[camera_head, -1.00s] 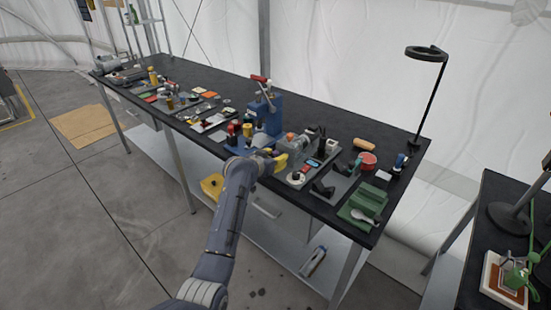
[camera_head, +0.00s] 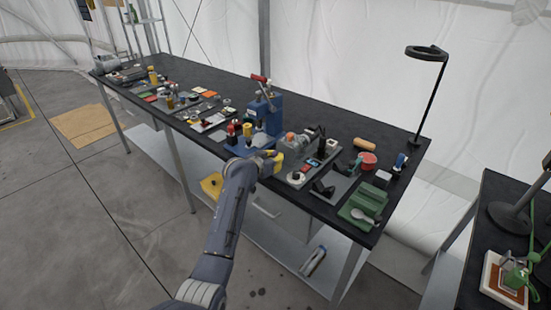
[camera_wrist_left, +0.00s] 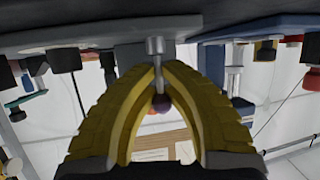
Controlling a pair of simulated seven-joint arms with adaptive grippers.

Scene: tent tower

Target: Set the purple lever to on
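The purple lever (camera_wrist_left: 161,102) shows in the left wrist view as a metal rod with a dark purple ball knob, hanging between my yellow fingers. My left gripper (camera_wrist_left: 155,70) has its two curved fingers drawn in on both sides of the rod, tips close to it. In the head view my left gripper (camera_head: 277,159) is at the front edge of the workbench, below the blue press. The lever cannot be made out in the head view, where the gripper and clutter hide it. My right gripper is not in view.
The black workbench (camera_head: 345,131) carries many tools. The blue press (camera_head: 268,112) stands just behind my gripper. To the right are grey fixtures, a red round tin (camera_head: 368,160) and a green tray (camera_head: 364,204). A ring lamp (camera_head: 426,52) stands at the right end.

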